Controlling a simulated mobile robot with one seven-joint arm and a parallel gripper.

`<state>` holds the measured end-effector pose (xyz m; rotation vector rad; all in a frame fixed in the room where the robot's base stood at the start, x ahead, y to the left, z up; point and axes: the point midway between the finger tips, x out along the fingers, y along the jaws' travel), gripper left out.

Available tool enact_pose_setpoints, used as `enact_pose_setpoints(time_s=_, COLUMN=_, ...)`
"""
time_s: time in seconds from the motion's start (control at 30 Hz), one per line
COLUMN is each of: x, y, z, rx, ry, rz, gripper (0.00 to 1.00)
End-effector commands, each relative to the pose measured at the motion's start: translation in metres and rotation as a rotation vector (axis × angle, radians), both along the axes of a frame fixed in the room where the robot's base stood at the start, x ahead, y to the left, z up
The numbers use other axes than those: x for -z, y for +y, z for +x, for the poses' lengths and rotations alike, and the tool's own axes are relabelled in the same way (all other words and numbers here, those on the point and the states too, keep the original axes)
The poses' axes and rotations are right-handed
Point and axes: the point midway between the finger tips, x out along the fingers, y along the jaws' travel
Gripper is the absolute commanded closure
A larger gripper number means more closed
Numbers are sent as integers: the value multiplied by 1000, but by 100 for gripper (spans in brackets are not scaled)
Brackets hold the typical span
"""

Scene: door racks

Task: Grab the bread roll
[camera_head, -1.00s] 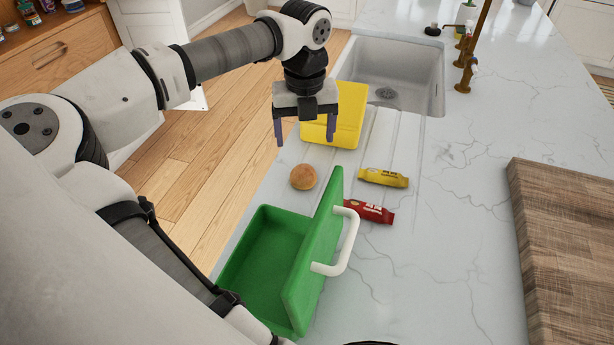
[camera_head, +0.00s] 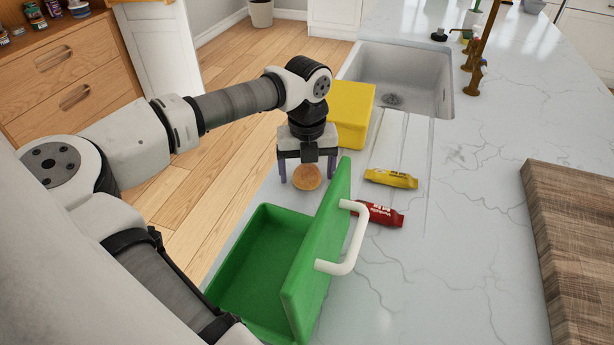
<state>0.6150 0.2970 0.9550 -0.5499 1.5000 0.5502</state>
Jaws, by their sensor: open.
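The bread roll (camera_head: 307,177) is a small round brown bun on the marble counter, just beyond the green box. My gripper (camera_head: 306,176) is open and points down, low over the counter at the roll. One finger shows on each side of the roll in the picture, with the left finger beside its left edge and the right finger close to its right edge. From this single view I cannot tell whether the fingers are level with the roll or slightly behind it. No contact is visible.
An open green box (camera_head: 258,262) with an upright lid (camera_head: 318,250) and white handle (camera_head: 346,245) stands in front. A yellow box (camera_head: 352,112) is behind, by the sink (camera_head: 412,80). A yellow packet (camera_head: 391,179) and a red packet (camera_head: 380,214) lie right. A wooden board (camera_head: 582,250) is far right.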

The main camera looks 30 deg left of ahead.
Motion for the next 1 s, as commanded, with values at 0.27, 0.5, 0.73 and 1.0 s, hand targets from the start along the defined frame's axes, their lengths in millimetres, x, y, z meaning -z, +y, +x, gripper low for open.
enact_pose_setpoints(time_s=0.27, x=-1, y=0, z=0, rx=0, ry=0, rz=0, gripper=53)
enact_pose_setpoints(time_s=0.5, x=-1, y=0, z=0, rx=0, ry=-1, rz=1, gripper=68)
enact_pose_setpoints(time_s=0.73, x=-5, y=0, z=0, rx=-1, ry=-1, rz=1, gripper=68)
enact_pose_setpoints(time_s=1.0, x=-45, y=1, z=0, rx=-2, ry=-1, rz=2, gripper=68)
